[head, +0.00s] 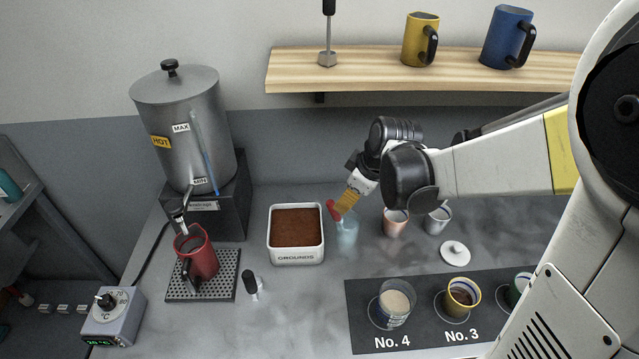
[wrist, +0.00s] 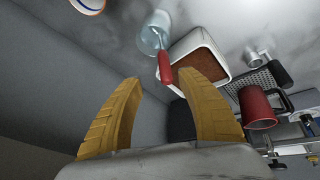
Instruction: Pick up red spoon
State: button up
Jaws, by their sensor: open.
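The red spoon (head: 334,210) stands tilted in a clear glass (head: 347,236), to the right of the grounds box. In the wrist view the spoon's red handle (wrist: 164,68) points toward me, and the glass (wrist: 153,38) lies beyond it. My gripper (head: 345,203) is at the spoon's upper end in the head view. In the wrist view my gripper's two yellow fingers (wrist: 166,90) are spread apart. The red handle shows between and beyond their tips, and nothing is held. The spoon's lower end is hard to make out inside the glass.
The white grounds box (head: 296,259) stands close left of the glass. Two small cups, one copper (head: 395,222) and one grey (head: 437,220), stand to the right. A shelf (head: 300,72) with mugs hangs above. A red pitcher (head: 201,258) sits on a drip grate.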

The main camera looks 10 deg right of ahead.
aim_at(335, 221)
jog(key=b+x, duration=0.1)
jog(key=x, duration=0.2)
jog(key=b+x, duration=0.1)
jog(key=x, duration=0.2)
jog(key=b+x, duration=0.2)
jog(key=x, duration=0.1)
jog(key=shift+s+a+f, duration=0.15)
jog(key=shift+a+f, duration=0.25)
jog(key=shift+r, duration=0.1)
grip_shut()
